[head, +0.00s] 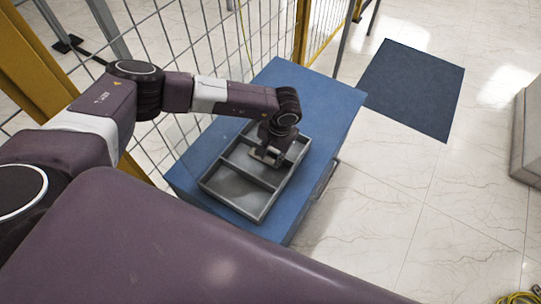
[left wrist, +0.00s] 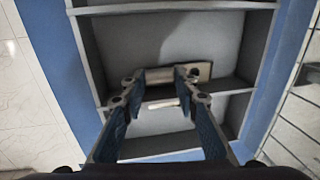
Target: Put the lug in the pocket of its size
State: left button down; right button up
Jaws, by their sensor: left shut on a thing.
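My left gripper (head: 268,155) is over the grey tray (head: 226,205). In the left wrist view its fingertips (left wrist: 161,80) are closed on the lug (left wrist: 203,71), a small flat pale beige piece held crosswise. The lug appears over the large middle pocket (left wrist: 165,40), close to the divider (left wrist: 235,86) beside the lower pocket. I cannot tell whether it touches the tray floor or the divider. In the head view the gripper hides most of the lug and part of the tray. My right gripper is not in view.
The tray stands on a blue table (head: 320,95). Dividers split it into pockets of differing size. A wire fence (head: 180,50) with yellow posts runs along the table's far left side. A dark blue mat (head: 412,88) lies on the clear tiled floor to the right.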

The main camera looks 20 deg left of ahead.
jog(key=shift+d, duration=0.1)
pick_arm(q)
jog(key=shift+f, duration=0.2)
jog(key=c, duration=1.5)
grip_release()
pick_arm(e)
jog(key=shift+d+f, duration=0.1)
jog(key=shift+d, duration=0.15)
pick_arm(q)
jog(key=shift+r, duration=0.15)
jog(key=shift+r, duration=0.2)
notch_tip(320, 180, up, 12)
jog(key=d+b, duration=0.1)
jog(key=shift+d+f, duration=0.2)
jog(key=shift+d, duration=0.2)
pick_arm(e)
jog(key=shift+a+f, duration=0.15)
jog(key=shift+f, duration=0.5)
pick_arm(q)
jog(key=shift+s, duration=0.1)
